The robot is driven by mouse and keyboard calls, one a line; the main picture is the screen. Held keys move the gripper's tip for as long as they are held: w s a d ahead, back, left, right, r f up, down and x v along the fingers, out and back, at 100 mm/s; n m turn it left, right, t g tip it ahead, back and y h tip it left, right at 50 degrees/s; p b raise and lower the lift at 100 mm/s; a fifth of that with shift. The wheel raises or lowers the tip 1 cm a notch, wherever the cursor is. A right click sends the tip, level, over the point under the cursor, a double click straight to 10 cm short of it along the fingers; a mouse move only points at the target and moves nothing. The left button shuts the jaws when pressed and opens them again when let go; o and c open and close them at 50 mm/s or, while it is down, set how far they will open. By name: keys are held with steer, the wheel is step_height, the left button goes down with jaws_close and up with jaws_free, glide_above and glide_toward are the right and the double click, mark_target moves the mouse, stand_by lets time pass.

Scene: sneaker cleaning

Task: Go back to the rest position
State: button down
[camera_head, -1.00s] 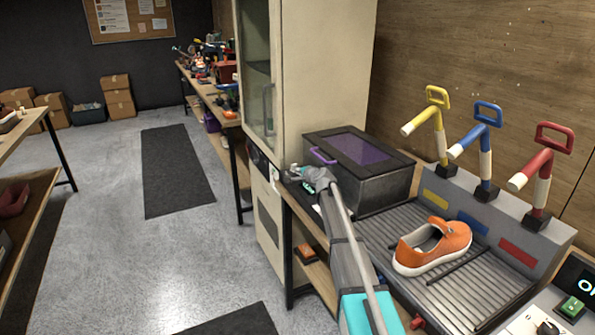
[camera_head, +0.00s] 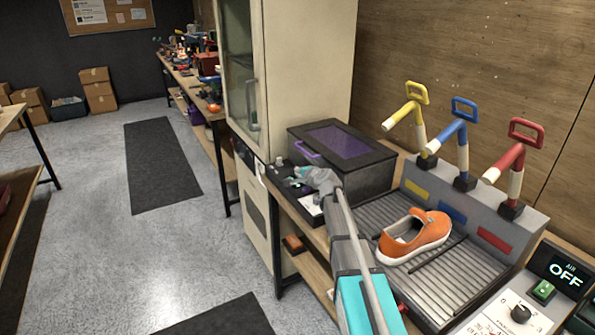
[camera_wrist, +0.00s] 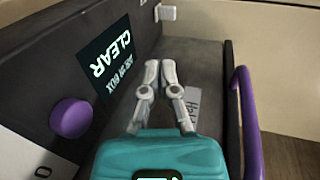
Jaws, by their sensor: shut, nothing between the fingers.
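My gripper (camera_wrist: 164,66) is shut with nothing between its fingers in the wrist view. It hangs over a dark surface, with a purple handle bar (camera_wrist: 245,120) to its right and a panel with a CLEAR display (camera_wrist: 112,62) and a purple knob (camera_wrist: 70,117) to its left. In the head view my arm reaches forward from the lower right, and its end is beside the front left of a dark box (camera_head: 342,180) with a purple window. The fingertips are too small to make out there.
An orange sneaker (camera_head: 413,236) lies on the ribbed metal tray (camera_head: 375,212). Yellow (camera_head: 407,107), blue (camera_head: 452,125) and red (camera_head: 515,150) levers stand behind it. A control panel (camera_head: 522,312) reads AIR OFF. A tall cabinet (camera_head: 310,75) stands beyond the box.

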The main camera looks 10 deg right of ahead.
steer(key=s+a+n+g+p, duration=0.1)
steer(key=s, duration=0.1)
steer(key=s+a+f+n+g+p, duration=0.1)
steer(key=s+a+n, duration=0.1)
steer(key=s, duration=0.1)
steer(key=s+a+n+g, duration=0.1)
steer(key=s, duration=0.2)
steer(key=shift+a+f+n+y+p, duration=0.15)
steer(key=shift+n+y+p, duration=0.15)
steer(key=shift+y+p, duration=0.1)
steer(key=s+d+f+n+g+h+p, duration=0.1)
steer(key=s+n+g+h+p, duration=0.4)
steer(key=s, duration=2.5)
steer(key=f+n+g+p, duration=0.1)
steer(key=n+g+p, duration=0.1)
steer(key=n+g, duration=0.2)
steer(key=shift+d+n+g, duration=0.15)
steer(key=shift+n+g, duration=0.25)
steer(key=shift+g, duration=0.5)
